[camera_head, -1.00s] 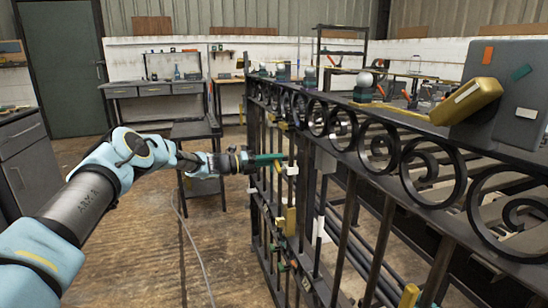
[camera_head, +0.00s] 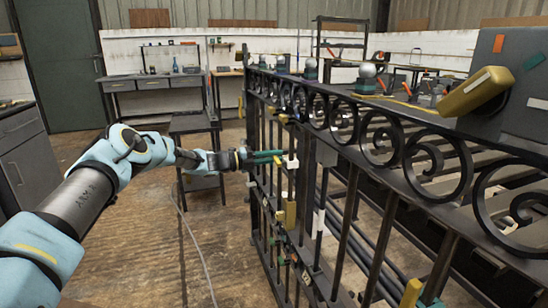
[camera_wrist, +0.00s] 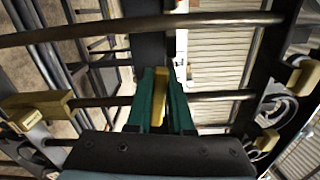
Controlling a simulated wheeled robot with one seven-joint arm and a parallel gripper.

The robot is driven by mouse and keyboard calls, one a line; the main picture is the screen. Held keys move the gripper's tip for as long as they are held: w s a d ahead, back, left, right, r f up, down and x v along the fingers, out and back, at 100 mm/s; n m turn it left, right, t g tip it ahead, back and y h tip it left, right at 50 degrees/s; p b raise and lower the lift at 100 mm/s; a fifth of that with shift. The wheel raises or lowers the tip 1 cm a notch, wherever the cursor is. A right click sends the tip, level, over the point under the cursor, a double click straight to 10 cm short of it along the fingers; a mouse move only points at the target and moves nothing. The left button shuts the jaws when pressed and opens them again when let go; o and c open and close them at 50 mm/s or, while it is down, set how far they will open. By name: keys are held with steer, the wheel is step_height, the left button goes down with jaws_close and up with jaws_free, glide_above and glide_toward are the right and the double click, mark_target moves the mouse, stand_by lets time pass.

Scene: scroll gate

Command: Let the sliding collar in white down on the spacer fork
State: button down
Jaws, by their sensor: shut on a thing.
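My gripper (camera_head: 268,156) reaches the gate's side from the left, its green fingers among the upright bars. In the wrist view its two green fingers (camera_wrist: 161,105) are shut on a narrow yellow piece (camera_wrist: 163,88). I cannot tell whether this piece belongs to the white collar. A small white block, likely the sliding collar (camera_head: 292,163), shows on a bar just beyond the fingertips. A yellow block, possibly the spacer fork (camera_head: 290,214), is on the bars below it. A yellow block (camera_wrist: 42,105) also shows at left in the wrist view.
The dark iron gate (camera_head: 345,175) with scrollwork along its top stands to the right of my arm. Another bar carries a white band (camera_head: 320,222). A workbench (camera_head: 160,85) stands at the back. The floor (camera_head: 150,235) left of the gate is largely clear.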

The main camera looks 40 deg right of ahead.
steer(key=c, duration=0.8)
jaws_free()
steer(key=b+v, duration=0.1)
steer(key=v, duration=1)
steer(key=shift+d, duration=0.1)
